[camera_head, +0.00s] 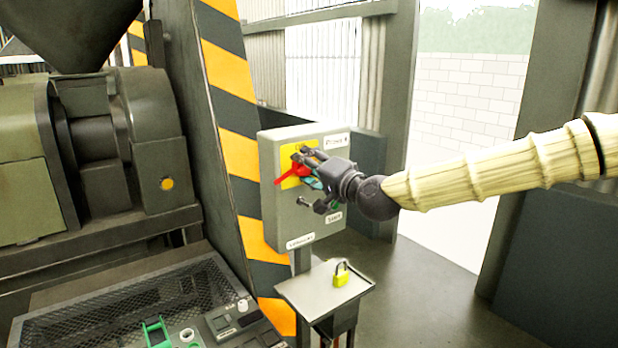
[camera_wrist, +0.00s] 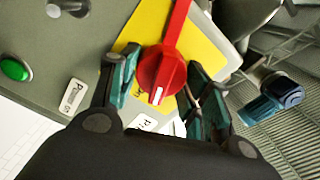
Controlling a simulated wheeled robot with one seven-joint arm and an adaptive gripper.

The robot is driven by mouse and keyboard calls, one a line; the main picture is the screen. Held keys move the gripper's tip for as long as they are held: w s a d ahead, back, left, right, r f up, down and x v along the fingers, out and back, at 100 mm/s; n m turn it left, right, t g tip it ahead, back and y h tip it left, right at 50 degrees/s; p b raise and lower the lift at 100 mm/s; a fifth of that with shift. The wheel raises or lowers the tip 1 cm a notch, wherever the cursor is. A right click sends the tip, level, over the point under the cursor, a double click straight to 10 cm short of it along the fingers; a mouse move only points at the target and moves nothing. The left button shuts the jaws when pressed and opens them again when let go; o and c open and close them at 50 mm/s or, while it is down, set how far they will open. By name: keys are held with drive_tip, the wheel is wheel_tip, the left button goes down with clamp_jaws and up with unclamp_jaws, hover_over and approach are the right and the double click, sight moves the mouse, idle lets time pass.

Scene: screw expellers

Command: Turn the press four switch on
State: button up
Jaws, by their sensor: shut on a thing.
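The press four switch is a red rotary switch (camera_head: 288,174) on a yellow plate (camera_head: 290,183), on the front of a grey control box (camera_head: 272,215) labelled Press 4. In the wrist view the round red knob (camera_wrist: 162,72) has a white mark, and its long red handle runs to the top edge. My gripper (camera_head: 303,163) is at the switch, and its fingers hide part of it. In the wrist view my gripper (camera_wrist: 158,85) has one teal-padded finger on each side of the knob, shut on it.
A green button (camera_wrist: 15,69) and a grey knob (camera_wrist: 68,5) sit on the same panel. A yellow padlock (camera_head: 341,277) stands on a small shelf (camera_head: 308,296) below the box. A striped post (camera_head: 228,95) and machinery (camera_head: 100,150) are at the left. A bright doorway is behind my arm.

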drive_tip(key=shift+d+f+m+b, duration=0.1)
drive_tip(key=shift+m+b, duration=1.6)
drive_tip(key=shift+m, duration=0.6)
drive_tip(key=o, duration=1)
drive_tip(key=shift+w, duration=0.1)
drive_tip(key=v, duration=1.2)
